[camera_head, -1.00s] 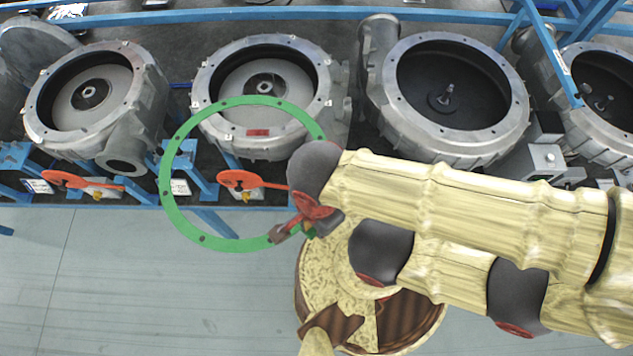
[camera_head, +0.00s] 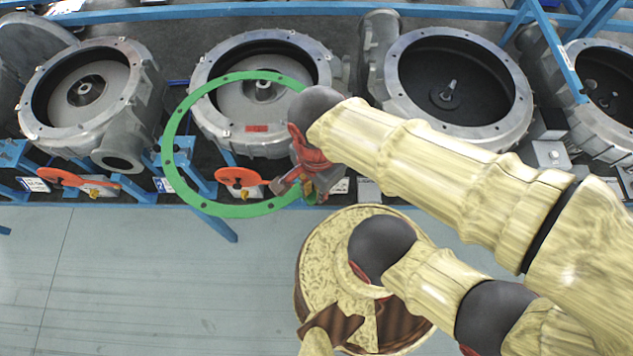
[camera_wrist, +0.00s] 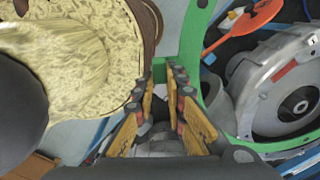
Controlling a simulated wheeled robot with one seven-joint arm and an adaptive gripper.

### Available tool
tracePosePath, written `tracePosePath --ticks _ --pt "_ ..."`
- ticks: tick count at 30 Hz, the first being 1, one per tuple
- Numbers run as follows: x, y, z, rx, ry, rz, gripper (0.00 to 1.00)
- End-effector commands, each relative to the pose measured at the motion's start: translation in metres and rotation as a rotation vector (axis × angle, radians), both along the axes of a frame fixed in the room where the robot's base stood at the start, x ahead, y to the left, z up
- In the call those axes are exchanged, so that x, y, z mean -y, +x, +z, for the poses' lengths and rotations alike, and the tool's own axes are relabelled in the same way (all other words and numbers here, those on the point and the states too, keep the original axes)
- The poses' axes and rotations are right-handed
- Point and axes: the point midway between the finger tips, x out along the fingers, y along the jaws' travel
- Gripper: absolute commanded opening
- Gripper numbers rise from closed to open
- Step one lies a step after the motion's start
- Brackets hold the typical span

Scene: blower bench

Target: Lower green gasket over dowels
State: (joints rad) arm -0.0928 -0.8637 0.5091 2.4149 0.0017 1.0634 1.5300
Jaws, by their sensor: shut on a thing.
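The green gasket (camera_head: 240,211), a thin flat ring with small holes, hangs in my gripper (camera_head: 296,188) by its lower right edge. Part of it also shows in the wrist view (camera_wrist: 194,42), running past the fingertips (camera_wrist: 172,78). The fingers are shut on it. In the head view the ring overlaps the front of the second blower housing (camera_head: 322,66) from the left and extends forward of it over the bench edge. Small fittings show on the housing rim; I cannot tell which are dowels. The ring appears above the housing; its height is unclear.
Other open housings stand to the left (camera_head: 125,60) and right (camera_head: 515,100), with another at the far right. Red-orange handles (camera_head: 238,178) and a blue frame rail (camera_head: 60,197) line the bench front. Bare floor (camera_head: 130,280) lies before it.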

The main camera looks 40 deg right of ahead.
Motion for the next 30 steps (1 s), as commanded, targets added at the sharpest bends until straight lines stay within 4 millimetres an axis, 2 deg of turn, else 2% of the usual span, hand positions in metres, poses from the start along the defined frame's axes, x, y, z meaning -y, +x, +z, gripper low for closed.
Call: tracePosePath --ticks 30 --pt "0.044 0.059 -0.004 -0.002 0.0 -0.002 0.0"
